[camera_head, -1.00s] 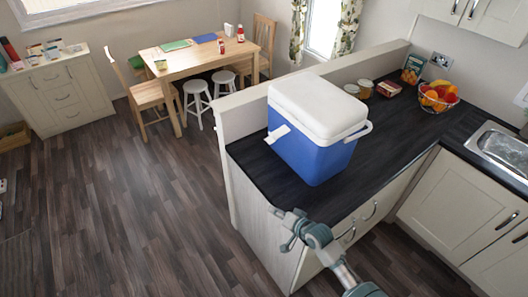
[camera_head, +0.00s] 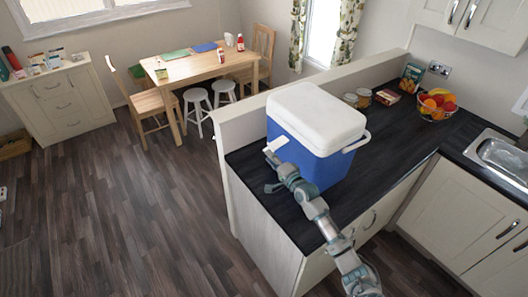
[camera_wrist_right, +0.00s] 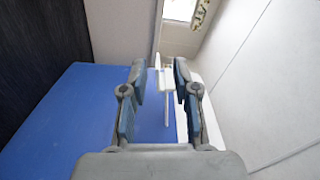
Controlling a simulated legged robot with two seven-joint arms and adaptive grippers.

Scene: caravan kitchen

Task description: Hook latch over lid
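The blue cooler (camera_head: 312,160) with a white lid (camera_head: 318,112) stands on the dark counter, its lid lying on top. A white latch (camera_head: 276,146) juts from the cooler's left side, partly hidden by my right gripper. My right gripper (camera_head: 271,169) is at that side, below the lid's edge. In the right wrist view, my right gripper (camera_wrist_right: 160,75) is open around the latch (camera_wrist_right: 166,92), with a finger on each side and gaps visible. The cooler's blue wall (camera_wrist_right: 60,115) fills the left of that view. My left gripper is not in view.
A low partition wall (camera_head: 232,128) runs behind the cooler along the counter (camera_head: 385,135). Jars (camera_head: 358,99), a fruit bowl (camera_head: 436,104) and a sink (camera_head: 502,158) are farther right. The counter's front left corner is clear except for my arm.

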